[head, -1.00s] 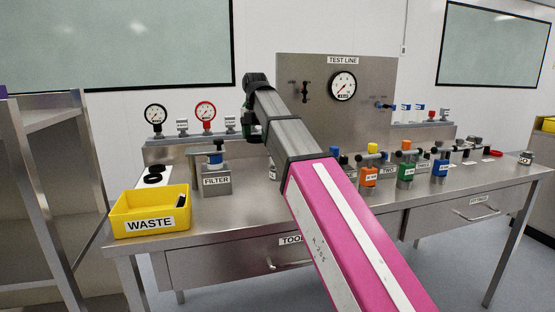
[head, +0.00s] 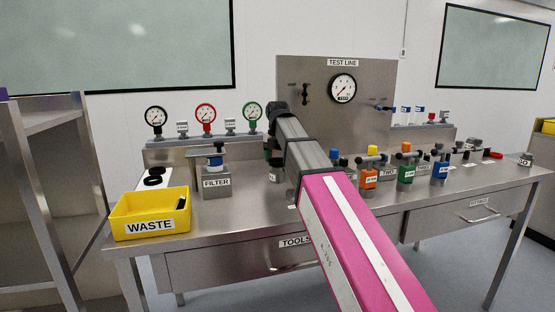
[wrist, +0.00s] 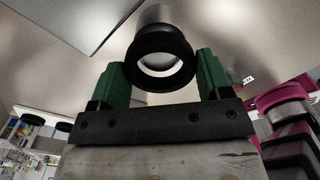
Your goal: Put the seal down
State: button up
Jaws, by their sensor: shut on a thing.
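My gripper (wrist: 160,82) has green fingers, shut on a black ring-shaped seal (wrist: 135,58) in the wrist view. A pale round area shows through the seal's opening. A grey cylinder (wrist: 158,12) appears just beyond the seal; I cannot tell whether they touch. In the head view my gripper (head: 272,158) is over the left-middle part of the steel bench (head: 245,215), by a small labelled grey block (head: 274,175). The held seal cannot be made out there. Other black rings (head: 153,181) lie on a white pad at the bench's left.
A yellow WASTE bin (head: 150,226) holding a dark item and the FILTER housing (head: 216,183) stand left of my gripper. Orange (head: 369,178), green (head: 406,173) and blue (head: 440,169) valve blocks stand to the right. The front strip of the bench is clear.

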jog(key=shift+f, duration=0.6)
jog(key=o, duration=0.9)
